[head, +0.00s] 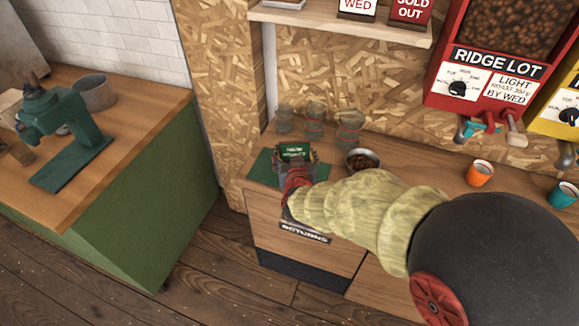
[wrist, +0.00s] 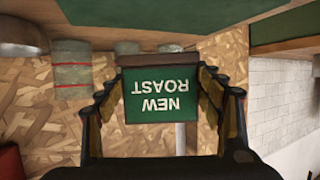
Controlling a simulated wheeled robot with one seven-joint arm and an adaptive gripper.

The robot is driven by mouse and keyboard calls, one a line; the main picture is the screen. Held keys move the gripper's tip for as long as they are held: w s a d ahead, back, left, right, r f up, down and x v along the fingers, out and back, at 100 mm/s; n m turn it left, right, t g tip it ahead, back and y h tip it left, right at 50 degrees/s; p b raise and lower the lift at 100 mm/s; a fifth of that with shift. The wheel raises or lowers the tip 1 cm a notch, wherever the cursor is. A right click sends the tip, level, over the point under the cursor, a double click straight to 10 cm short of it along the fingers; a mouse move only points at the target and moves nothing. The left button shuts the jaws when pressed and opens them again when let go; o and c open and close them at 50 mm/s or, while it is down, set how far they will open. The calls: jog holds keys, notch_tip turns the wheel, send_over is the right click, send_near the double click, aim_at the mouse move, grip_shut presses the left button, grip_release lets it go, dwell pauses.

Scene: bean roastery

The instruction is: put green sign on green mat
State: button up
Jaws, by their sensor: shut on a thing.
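The green sign (head: 292,152), lettered NEW ROAST, is upright in my gripper (head: 296,166) over the green mat (head: 261,169) on the wooden counter. In the wrist view the sign (wrist: 155,98) appears upside down between the two dark fingers of my gripper (wrist: 162,82), which are shut on it. Its brown base edge faces the green mat (wrist: 150,12) at the top of that view. My gripper and arm hide part of the mat. I cannot tell whether the base touches the mat.
Glass jars (head: 314,125) stand behind the mat. A metal bowl of beans (head: 362,160) is just right of it. An orange cup (head: 480,173) and a teal cup (head: 562,195) stand further right. A separate counter (head: 150,130) is at left.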

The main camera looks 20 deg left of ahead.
jog(key=shift+w+a+f, duration=0.3)
jog(key=shift+a+f, duration=0.35)
jog(key=shift+f, duration=0.1)
jog(key=shift+w+a+f+b, duration=0.15)
jog(key=shift+f+b, duration=0.35)
jog(key=shift+f, duration=0.45)
jog(key=shift+s+a+f+b, duration=0.1)
jog(key=shift+f+b, duration=0.4)
jog(key=shift+f, duration=0.4)
jog(key=shift+f, duration=0.15)
jog(key=o, duration=1.1)
jog(key=shift+o, duration=0.2)
